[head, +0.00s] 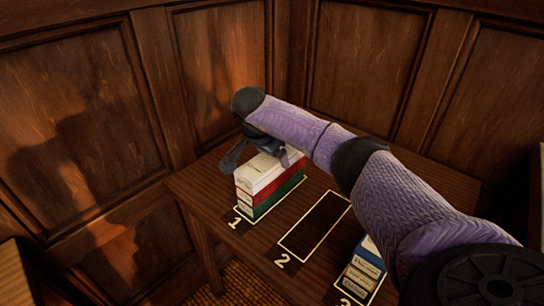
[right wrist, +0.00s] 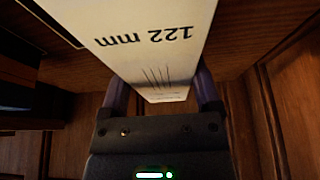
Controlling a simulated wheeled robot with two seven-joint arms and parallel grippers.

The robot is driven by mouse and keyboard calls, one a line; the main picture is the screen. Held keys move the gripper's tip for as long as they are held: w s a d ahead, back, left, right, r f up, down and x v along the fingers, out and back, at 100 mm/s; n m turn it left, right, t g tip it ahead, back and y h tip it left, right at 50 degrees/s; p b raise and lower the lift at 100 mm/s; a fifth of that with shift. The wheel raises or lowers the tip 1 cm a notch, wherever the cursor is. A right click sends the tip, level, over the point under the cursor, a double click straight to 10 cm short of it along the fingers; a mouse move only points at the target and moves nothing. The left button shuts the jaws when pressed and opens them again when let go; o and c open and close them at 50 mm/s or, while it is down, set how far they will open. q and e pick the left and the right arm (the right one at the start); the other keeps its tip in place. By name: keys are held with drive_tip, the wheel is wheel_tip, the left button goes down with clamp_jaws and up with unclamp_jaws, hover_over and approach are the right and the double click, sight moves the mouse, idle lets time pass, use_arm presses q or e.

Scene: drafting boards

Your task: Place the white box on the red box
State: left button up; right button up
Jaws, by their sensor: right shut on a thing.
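The white box (head: 262,172) is at the top of a stack in the outlined space marked 1. The red box (head: 284,187) is directly under it, and a green box (head: 277,200) is at the bottom. The white box looks level and in line with the red one; I see no clear gap between them. My right gripper (head: 264,150) is at the top of the stack, shut on the white box. In the right wrist view the white box (right wrist: 150,45), printed "122 mm", sits between the two fingers (right wrist: 162,92). My left gripper is not in view.
The outlined space marked 2 (head: 315,226) is empty. Space 3 holds a stack with a blue box (head: 371,246) on top, partly behind my right arm. The wooden table (head: 222,208) stands near dark panelled walls (head: 85,110) at the left and back.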

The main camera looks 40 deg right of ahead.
drive_tip(key=o, duration=1.1)
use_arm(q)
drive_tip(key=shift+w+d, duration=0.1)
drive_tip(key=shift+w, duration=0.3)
use_arm(e)
drive_tip(key=shift+o, duration=1.1)
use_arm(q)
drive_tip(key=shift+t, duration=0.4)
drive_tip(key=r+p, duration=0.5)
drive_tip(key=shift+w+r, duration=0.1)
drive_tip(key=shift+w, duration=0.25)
use_arm(e)
drive_tip(key=v, duration=1.2)
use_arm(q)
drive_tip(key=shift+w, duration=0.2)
use_arm(e)
drive_tip(key=shift+r, duration=0.15)
